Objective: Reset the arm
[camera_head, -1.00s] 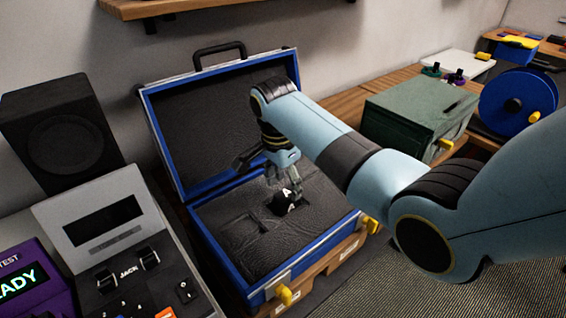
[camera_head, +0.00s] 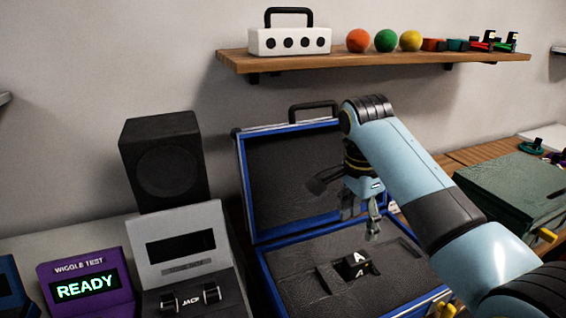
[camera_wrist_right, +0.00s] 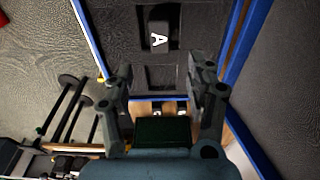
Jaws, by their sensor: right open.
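My right gripper (camera_head: 362,222) is open and empty, raised over the open blue case in the head view. Its two fingers (camera_wrist_right: 166,100) stand wide apart in the right wrist view with nothing between them. A black block marked "A" (camera_head: 356,262) sits in a slot of the case's dark foam. The block also shows in the right wrist view (camera_wrist_right: 159,36), beyond the fingertips and apart from them. The blue case (camera_head: 268,238) has its lid up. My left gripper does not show.
A grey "JACK" device (camera_head: 185,262), a purple "WIGGLE TEST" unit reading READY (camera_head: 85,290) and a black speaker (camera_head: 165,168) stand left of the case. A wooden shelf (camera_head: 380,57) with balls hangs above. A green box (camera_head: 515,185) is at right.

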